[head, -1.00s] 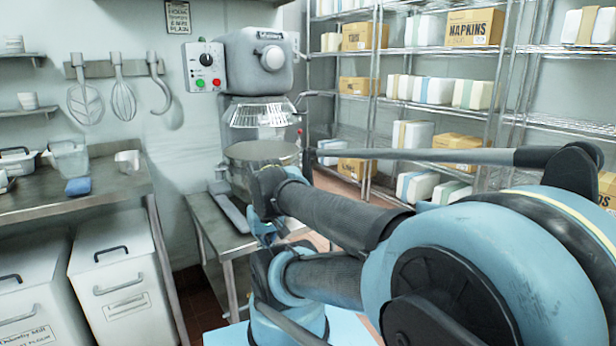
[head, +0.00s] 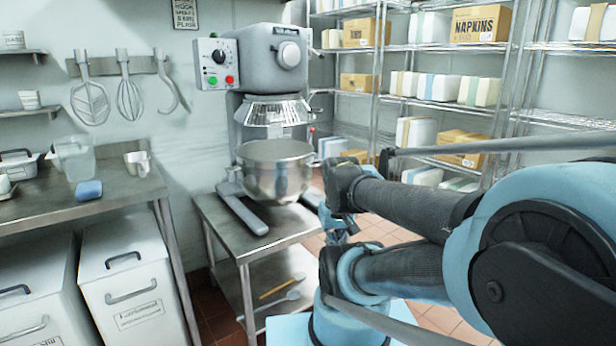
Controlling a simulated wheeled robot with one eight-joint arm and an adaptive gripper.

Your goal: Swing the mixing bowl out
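The steel mixing bowl (head: 275,176) sits upright under the mixer head (head: 274,58), in front of the mixer's column. The wire guard (head: 274,111) hangs above the bowl's rim with a gap between them. The bowl's top is open, but its inside hardly shows. My arm's dark and blue links come in from the right. The wrist end of my arm, around my gripper (head: 336,232), is just right of the bowl and looks apart from it. The fingers are too small and covered by my links to tell whether they are open or shut.
The mixer stands on a low steel table (head: 232,235) with utensils on its lower shelf. Wire shelves (head: 400,97) with boxes stand behind at right.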

